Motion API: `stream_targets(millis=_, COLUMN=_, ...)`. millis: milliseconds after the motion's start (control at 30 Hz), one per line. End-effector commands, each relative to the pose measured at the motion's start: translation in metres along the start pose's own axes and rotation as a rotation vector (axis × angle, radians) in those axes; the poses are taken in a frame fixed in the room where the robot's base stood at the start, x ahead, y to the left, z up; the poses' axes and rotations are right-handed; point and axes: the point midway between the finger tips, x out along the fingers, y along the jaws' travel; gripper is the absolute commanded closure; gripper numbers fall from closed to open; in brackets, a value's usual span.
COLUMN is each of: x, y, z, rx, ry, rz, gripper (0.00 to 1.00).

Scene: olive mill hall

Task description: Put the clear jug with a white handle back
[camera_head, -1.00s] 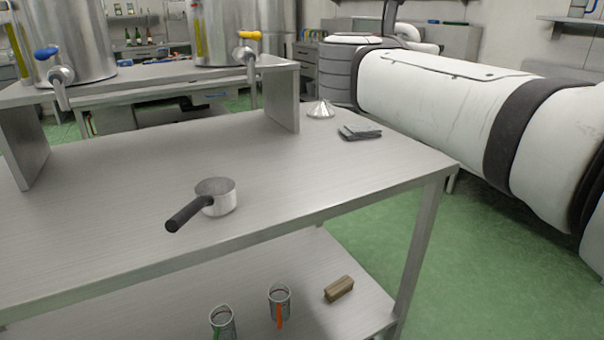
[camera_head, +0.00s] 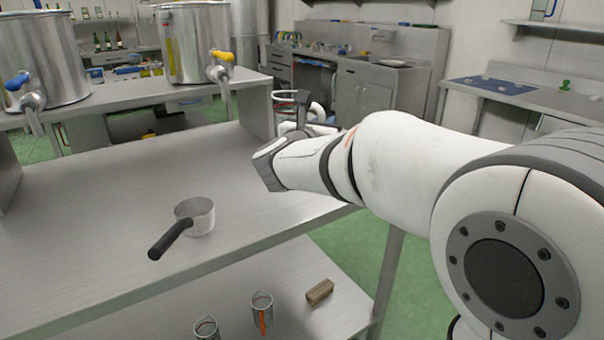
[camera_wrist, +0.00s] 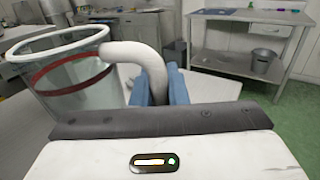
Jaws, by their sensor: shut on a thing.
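The clear jug (camera_wrist: 78,92) with a white rim, a red band and a white handle (camera_wrist: 125,52) fills the left of the wrist view. My gripper (camera_wrist: 160,88) is shut on the handle with its blue fingers on either side. The jug's body stands out to the left of the fingers and looks upright.
A saucepan (camera_head: 201,214) with a black handle stands on the table. Two steel tanks (camera_head: 195,45) with taps stand on a raised shelf. Two measuring cups (camera_head: 262,310) and a wooden block (camera_head: 320,291) are on the lower shelf. The tabletop around the saucepan is mostly clear.

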Motion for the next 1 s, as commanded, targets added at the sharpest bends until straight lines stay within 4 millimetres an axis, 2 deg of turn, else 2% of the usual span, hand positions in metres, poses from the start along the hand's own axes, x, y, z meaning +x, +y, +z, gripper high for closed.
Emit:
stream_targets(millis=33, x=0.000, y=0.002, z=-0.014, rx=-0.002, ry=0.004, rz=0.004, gripper=1.00)
stream_targets(millis=100, x=0.000, y=0.002, z=-0.028, rx=-0.002, ry=0.003, rz=0.005, gripper=1.00)
stream_targets(millis=367, x=0.000, y=0.001, z=-0.056, rx=-0.001, ry=0.002, rz=0.004, gripper=1.00)
stream_targets(millis=500, x=0.000, y=0.001, z=-0.081, rx=-0.002, ry=0.003, rz=0.003, gripper=1.00)
stream_targets(millis=600, x=0.000, y=0.000, z=-0.092, rx=0.000, ry=0.002, rz=0.003, gripper=1.00)
stream_targets(millis=1000, x=0.000, y=0.000, z=-0.097, rx=0.001, ry=0.000, rz=0.002, gripper=1.00)
